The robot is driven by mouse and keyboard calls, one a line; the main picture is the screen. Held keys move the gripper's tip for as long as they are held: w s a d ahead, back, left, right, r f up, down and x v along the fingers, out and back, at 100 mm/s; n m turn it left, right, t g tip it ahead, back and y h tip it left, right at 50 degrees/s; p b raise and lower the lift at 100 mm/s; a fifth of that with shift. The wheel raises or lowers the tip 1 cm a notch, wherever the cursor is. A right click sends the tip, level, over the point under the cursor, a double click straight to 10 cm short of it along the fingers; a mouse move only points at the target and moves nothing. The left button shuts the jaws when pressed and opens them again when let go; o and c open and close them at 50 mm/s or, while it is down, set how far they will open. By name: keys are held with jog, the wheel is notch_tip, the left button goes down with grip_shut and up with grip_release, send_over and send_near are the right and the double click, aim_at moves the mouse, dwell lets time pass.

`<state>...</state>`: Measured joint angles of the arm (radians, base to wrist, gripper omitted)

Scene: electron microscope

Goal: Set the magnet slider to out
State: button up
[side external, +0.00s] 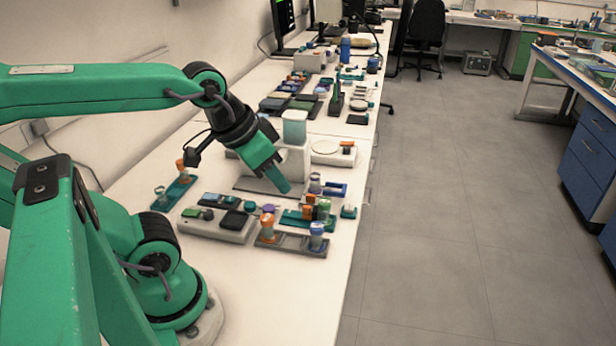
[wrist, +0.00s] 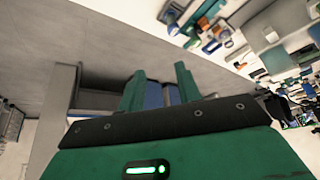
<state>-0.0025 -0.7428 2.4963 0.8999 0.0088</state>
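My gripper (side external: 281,183) hangs over the near bench in the side external view, tilted down and to the right, above the small devices. In the wrist view, my gripper's two green fingers (wrist: 160,88) stand apart with nothing between them, so it is open. I cannot tell for sure which part is the magnet slider or how it is set. Below my gripper lie a grey box with green and dark modules (side external: 218,226) and a grey strip with orange-topped and blue-topped pieces (side external: 292,242).
A teal strip with capped pieces (side external: 174,192) lies to the left. A pale block with a translucent top (side external: 294,127) stands just behind my gripper. A blue bracket (side external: 334,189) and a round white plate (side external: 333,152) lie to the right.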

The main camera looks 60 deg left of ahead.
jog(key=m+g, duration=0.5)
jog(key=m, duration=0.4)
send_near(307, 207)
jog(key=shift+w+d+f, duration=0.15)
jog(key=shift+d+f, duration=0.05)
jog(key=shift+w+a+f+g, duration=0.15)
jog(key=shift+a+f+g, duration=0.15)
jog(key=shift+f, duration=0.15)
jog(key=shift+f, duration=3.9)
grip_shut()
